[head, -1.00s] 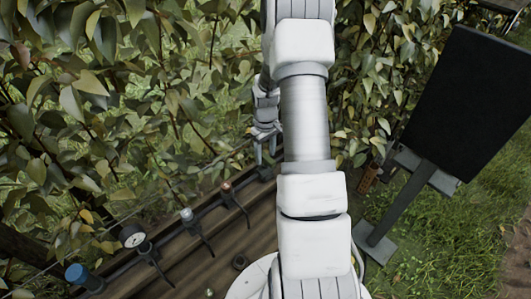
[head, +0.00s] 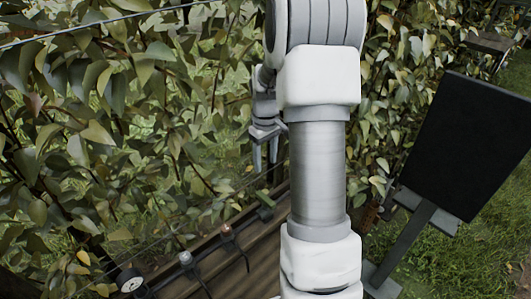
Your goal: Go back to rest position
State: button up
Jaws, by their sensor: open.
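My gripper (head: 266,168) shows in the head view just left of my white and grey arm, pointing down. Its two grey fingers are apart, with nothing between them. It hangs in front of the leafy hedge (head: 120,120), above the far part of the wooden planter bed (head: 225,275). My arm covers the middle of the picture and hides what is behind it. No pear can be made out.
A black panel (head: 465,150) on a grey post stands at the right on grass. A pipe with a gauge (head: 130,280) and small fittings (head: 186,258) runs along the bed at lower left. A wire crosses the top left.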

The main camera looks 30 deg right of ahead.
jog(key=shift+r, duration=0.95)
